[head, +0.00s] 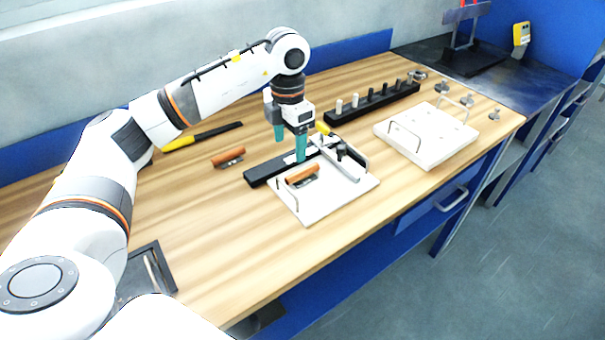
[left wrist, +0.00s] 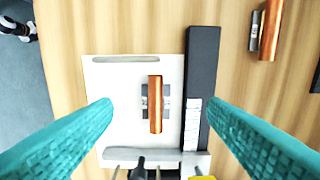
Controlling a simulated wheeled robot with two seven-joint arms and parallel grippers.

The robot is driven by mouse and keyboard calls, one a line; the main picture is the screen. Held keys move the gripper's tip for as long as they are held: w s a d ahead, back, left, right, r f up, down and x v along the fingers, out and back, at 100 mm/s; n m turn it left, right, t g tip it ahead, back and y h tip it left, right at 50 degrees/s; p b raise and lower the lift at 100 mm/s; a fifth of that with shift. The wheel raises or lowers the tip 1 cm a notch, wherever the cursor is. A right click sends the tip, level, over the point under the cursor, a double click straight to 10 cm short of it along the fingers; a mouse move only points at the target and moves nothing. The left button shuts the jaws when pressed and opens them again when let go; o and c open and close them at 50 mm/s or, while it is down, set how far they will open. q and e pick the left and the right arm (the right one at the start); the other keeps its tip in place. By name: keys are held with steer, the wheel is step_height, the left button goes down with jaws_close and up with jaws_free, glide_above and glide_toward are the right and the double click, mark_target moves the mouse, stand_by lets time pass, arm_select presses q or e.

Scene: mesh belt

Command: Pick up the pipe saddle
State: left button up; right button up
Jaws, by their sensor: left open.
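Two copper-coloured pipe pieces, each with a grey metal plate, are the likeliest pipe saddles. One pipe piece (head: 302,174) lies on a white board (head: 304,208) with wire handles; it also shows in the left wrist view (left wrist: 155,106). The other (head: 228,157) lies on the bare wood to the left, and at the top right of the left wrist view (left wrist: 270,30). My left gripper (head: 290,148) has teal fingers, open and empty, pointing down above the board area. In the left wrist view its fingers (left wrist: 160,112) stand either side of the board's pipe piece, apart from it. My right gripper is out of view.
A black bar (head: 257,175) lies by the board, with a steel ruler-like piece on it. A second white board (head: 428,138) and a black rack of pegs (head: 372,101) stand farther right. A yellow-and-black tool (head: 203,137) lies behind.

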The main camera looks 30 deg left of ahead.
mark_target(306, 169)
arm_select(q)
steer(key=f, duration=0.4)
steer(key=shift+s+d+p, duration=0.15)
steer(key=shift+s+p, duration=0.1)
steer(key=shift+p, duration=0.1)
steer(key=f, duration=0.2)
steer(key=f+p, duration=0.1)
steer(key=f, duration=0.1)
steer(key=shift+w+d+f, duration=0.1)
steer(key=shift+d, duration=0.1)
steer(key=shift+f+p, duration=0.3)
steer(key=shift+f, duration=0.25)
steer(key=c, duration=1.3)
step_height(306, 169, up, 10)
steer(key=shift+r+b, duration=0.1)
steer(key=shift+b, duration=0.85)
steer(key=shift+f+b, duration=3.35)
steer(key=shift+f, duration=1.65)
steer(key=shift+w+d, duration=0.35)
steer(key=shift+w, duration=0.55)
steer(key=shift+w+d, duration=0.35)
steer(key=shift+w, duration=0.5)
